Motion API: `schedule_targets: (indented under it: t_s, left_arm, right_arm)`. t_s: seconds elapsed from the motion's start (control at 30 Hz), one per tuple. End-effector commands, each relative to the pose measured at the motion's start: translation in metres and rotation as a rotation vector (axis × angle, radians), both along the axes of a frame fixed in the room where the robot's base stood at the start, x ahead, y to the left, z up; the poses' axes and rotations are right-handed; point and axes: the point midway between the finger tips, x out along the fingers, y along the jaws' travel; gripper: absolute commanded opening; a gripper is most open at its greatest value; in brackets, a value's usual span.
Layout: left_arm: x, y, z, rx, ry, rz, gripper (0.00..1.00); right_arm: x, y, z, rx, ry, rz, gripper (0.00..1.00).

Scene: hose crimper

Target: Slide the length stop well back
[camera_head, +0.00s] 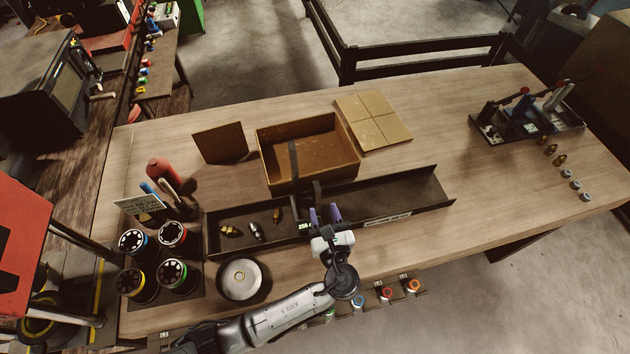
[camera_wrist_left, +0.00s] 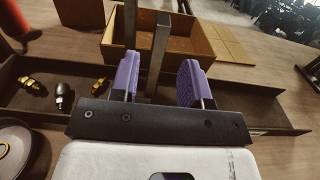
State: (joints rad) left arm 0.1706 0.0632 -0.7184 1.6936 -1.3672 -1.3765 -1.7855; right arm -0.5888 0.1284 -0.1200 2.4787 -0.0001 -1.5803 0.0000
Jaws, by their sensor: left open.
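My left gripper (camera_head: 325,213) is over the long dark tray (camera_head: 410,198), its purple-padded fingers apart. In the left wrist view, the open fingers (camera_wrist_left: 157,82) straddle the line of a grey upright bar (camera_wrist_left: 160,45), with gaps on both sides. A second thinner upright (camera_wrist_left: 130,25) stands to its left. The head view shows a tall dark upright (camera_head: 293,165), a shorter one (camera_head: 317,190) and a small lit readout (camera_head: 304,227) beside the gripper. I take these uprights as the length stop's parts; their bases are partly hidden. My right gripper is out of view.
Brass and dark fittings (camera_head: 230,230) lie in the tray's left part. An open cardboard box (camera_head: 308,150) stands right behind the tray. A round dish (camera_head: 242,278) and several ringed cylinders (camera_head: 172,272) stand left of my arm. The tray's right part is empty.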

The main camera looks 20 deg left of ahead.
Motion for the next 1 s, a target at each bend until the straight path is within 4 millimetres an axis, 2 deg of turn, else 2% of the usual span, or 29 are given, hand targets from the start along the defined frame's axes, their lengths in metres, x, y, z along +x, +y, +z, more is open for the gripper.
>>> schedule_targets:
  t_s: [0.2, 0.5, 1.0]
  left_arm:
    - [0.034, 0.025, 0.002, 0.002, -0.002, 0.001, 0.43]
    - [0.062, 0.046, 0.001, -0.002, -0.001, 0.000, 0.43]
    - [0.070, 0.051, 0.000, -0.002, 0.000, -0.001, 0.43]
  right_arm:
    - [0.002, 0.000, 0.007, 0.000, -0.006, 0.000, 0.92]
    - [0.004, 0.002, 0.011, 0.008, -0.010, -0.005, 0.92]
    - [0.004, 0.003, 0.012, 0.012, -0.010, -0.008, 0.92]
